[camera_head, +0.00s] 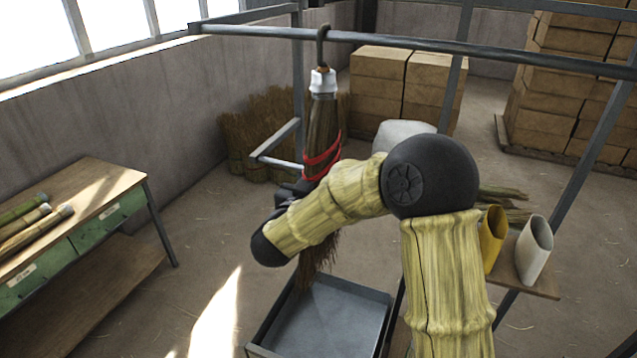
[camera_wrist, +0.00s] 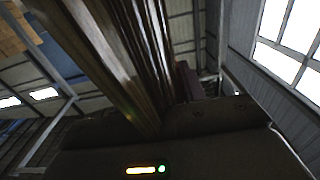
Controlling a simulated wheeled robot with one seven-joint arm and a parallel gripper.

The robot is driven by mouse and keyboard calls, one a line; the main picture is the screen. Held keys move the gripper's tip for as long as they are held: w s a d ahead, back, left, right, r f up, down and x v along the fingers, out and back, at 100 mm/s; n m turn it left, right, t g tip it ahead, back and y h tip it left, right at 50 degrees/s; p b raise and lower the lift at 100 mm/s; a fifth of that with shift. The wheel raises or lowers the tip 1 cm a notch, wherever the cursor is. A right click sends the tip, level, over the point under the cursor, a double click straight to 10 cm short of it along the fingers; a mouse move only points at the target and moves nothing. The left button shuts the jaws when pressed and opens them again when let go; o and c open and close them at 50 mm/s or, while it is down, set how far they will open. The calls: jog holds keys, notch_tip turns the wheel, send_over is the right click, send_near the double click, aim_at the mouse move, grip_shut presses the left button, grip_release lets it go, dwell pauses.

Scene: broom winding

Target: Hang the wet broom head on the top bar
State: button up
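The broom head (camera_head: 322,130) is upright below the top bar (camera_head: 430,46), with brown straw, red bindings and a white collar. Its dark hook (camera_head: 322,48) reaches up to the bar and appears to loop over it; whether the bar bears the weight cannot be told. My gripper (camera_head: 296,190) is at the broom's middle, just below the red bindings, partly hidden by my arm. In the wrist view the straw (camera_wrist: 125,50) rises close in front of the gripper, with one dark finger (camera_wrist: 187,82) against its side. The gripper looks shut on the straw; the other finger is hidden.
A grey metal tray (camera_head: 325,312) lies under the broom head. A side bar (camera_head: 275,162) juts out left of it. A workbench (camera_head: 110,190) with handles stands at left. A shelf at right holds yellow (camera_head: 492,238) and white (camera_head: 534,250) containers. Cardboard boxes (camera_head: 380,80) stand behind.

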jog(key=o, duration=0.3)
jog(key=shift+o, duration=0.2)
jog(key=shift+s, duration=0.1)
jog(key=b+v, duration=0.7)
jog(key=v, duration=1)
